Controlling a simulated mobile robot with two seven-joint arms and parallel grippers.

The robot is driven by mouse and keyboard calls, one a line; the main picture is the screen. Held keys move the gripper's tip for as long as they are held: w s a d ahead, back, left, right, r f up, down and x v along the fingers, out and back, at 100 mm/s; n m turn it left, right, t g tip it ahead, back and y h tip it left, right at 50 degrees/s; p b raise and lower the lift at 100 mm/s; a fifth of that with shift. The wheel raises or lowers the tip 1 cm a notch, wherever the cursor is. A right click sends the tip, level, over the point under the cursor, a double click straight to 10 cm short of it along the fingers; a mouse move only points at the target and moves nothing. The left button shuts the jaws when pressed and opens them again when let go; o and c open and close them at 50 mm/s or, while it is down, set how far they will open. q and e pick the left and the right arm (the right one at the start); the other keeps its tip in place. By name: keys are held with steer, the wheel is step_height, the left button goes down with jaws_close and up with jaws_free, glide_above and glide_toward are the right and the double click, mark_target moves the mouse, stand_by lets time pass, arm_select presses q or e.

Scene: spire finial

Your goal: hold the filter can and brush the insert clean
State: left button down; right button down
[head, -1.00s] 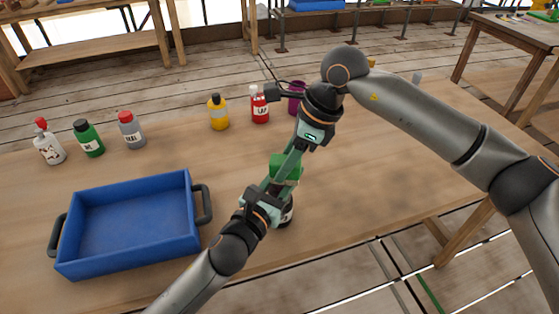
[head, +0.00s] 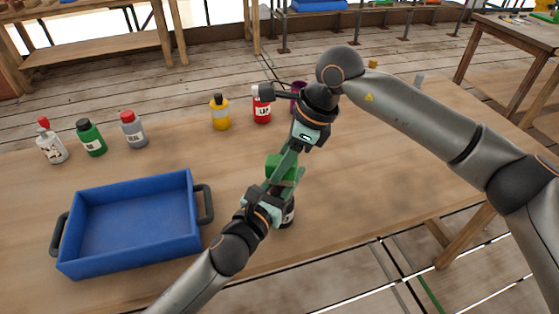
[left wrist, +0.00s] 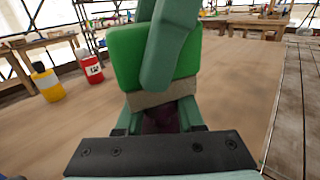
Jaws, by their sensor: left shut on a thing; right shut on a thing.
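The filter can (head: 289,213) is a dark can with a white label, near the table's front edge. My left gripper (head: 272,203) is shut on it and hides much of it. In the left wrist view a dark maroon part (left wrist: 160,121) shows between the left fingers; I cannot tell whether it is the can or the insert. The brush (head: 276,163) has a green block, also in the left wrist view (left wrist: 125,58), with tan bristles. My right gripper (head: 287,164) is shut on it from above. The bristles are right over the maroon part and seem to touch it.
An empty blue tray (head: 70,262) with dark handles stands left of my left gripper. Several bottles stand along the back, among them a yellow one (head: 220,116) and a red one (head: 262,108). A purple cup (head: 296,92) is partly behind my right arm.

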steer(key=d+v, duration=0.1)
steer(key=v, duration=0.7)
steer(key=shift+w+d, duration=0.3)
steer(key=shift+d, duration=0.2)
steer(key=shift+f, duration=0.15)
arm_select(q)
steer(key=shift+c, duration=2.2)
jaws_free()
steer(key=v, duration=1.2)
steer(key=shift+s, duration=0.1)
arm_select(e)
steer(key=shift+s, duration=0.1)
